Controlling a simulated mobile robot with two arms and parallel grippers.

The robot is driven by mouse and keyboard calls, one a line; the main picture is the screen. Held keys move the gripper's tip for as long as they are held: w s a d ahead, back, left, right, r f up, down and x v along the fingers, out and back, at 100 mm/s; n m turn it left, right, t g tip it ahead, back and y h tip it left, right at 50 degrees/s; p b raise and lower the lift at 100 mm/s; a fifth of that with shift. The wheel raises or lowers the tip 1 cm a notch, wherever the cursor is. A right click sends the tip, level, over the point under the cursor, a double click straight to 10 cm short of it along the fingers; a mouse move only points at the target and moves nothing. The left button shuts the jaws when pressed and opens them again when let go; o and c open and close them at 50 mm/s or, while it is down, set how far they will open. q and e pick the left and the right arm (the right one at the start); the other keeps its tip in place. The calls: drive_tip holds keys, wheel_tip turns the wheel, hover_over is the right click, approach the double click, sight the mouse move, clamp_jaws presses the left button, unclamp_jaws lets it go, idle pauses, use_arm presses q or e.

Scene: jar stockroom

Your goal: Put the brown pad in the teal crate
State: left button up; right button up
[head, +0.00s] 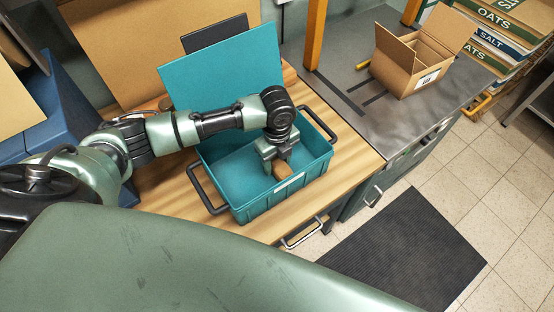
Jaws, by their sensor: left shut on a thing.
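The teal crate (285,195) stands on the wooden counter with its lid (225,72) raised at the back and a black handle at each end. My left gripper (283,172) points down inside the crate opening. It is shut on the brown pad (284,178), which shows as a small brown block between the fingers. I cannot tell whether the pad touches the crate floor. My right gripper is not in view.
An open cardboard box (412,62) stands on the grey counter (365,100) to the right. A blue container (62,110) is at the left. A dark ribbed mat (415,255) lies on the tiled floor. Labelled sacks (500,30) are stacked at the upper right.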

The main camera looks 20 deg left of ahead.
sight(277, 162)
use_arm(q)
drive_tip(key=o, duration=1.3)
drive_tip(key=shift+f, duration=0.15)
wheel_tip(277, 162, up, 12)
drive_tip(key=shift+r+b, duration=0.2)
drive_tip(key=shift+b, duration=0.35)
